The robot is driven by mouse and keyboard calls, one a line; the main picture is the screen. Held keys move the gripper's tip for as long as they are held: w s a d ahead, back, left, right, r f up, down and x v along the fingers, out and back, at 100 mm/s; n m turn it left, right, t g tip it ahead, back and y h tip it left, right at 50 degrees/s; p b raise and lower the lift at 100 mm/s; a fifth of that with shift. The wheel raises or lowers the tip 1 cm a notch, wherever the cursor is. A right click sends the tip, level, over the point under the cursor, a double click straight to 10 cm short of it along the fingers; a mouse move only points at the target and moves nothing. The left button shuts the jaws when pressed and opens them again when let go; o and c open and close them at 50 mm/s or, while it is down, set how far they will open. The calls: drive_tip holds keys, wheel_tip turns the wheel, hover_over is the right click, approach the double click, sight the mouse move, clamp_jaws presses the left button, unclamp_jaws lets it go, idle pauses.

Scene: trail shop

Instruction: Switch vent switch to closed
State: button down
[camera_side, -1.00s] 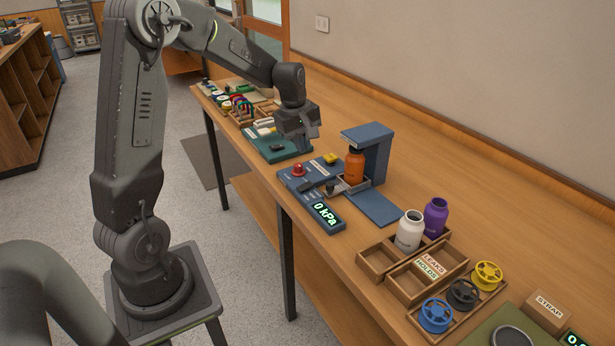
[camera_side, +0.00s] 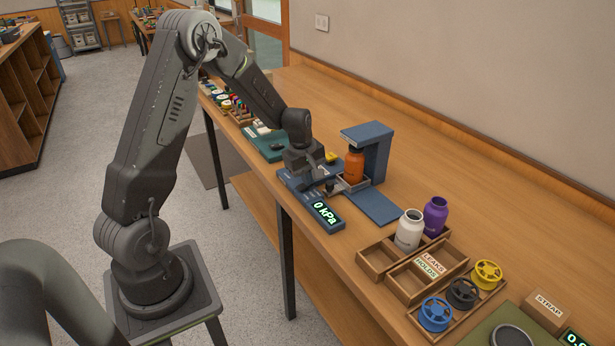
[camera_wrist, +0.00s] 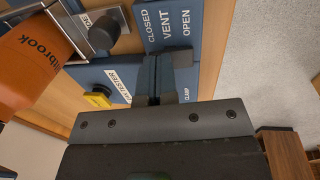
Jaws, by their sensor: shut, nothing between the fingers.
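The blue tester panel (camera_side: 283,177) lies on the bench with a "0 kPa" display (camera_side: 326,213) at its near end. In the wrist view the vent label (camera_wrist: 168,22) reads CLOSED, VENT, OPEN, with CLOSED toward the left and OPEN toward the right. My gripper (camera_side: 313,182) is shut and empty, low over the panel. In the wrist view its fingertips (camera_wrist: 166,62) are just below the vent label. The vent switch itself is hidden by my gripper, so its position and any contact cannot be told.
An orange bottle (camera_side: 354,167) stands under the blue frame (camera_side: 377,150), close right of my gripper. A dark knob (camera_wrist: 104,32) and a yellow knob (camera_wrist: 97,98) are near the fingers. White (camera_side: 409,231) and purple (camera_side: 435,216) bottles stand farther right.

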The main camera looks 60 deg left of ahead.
drive_tip(key=shift+f+g, duration=0.25)
drive_tip(key=shift+g, duration=0.05)
drive_tip(key=shift+s, duration=0.1)
drive_tip(key=shift+s+r, duration=0.15)
drive_tip(key=shift+s, duration=0.5)
drive_tip(key=shift+r, duration=0.1)
wheel_tip(320, 180, up, 14)
drive_tip(key=s, duration=0.2)
idle(0.4)
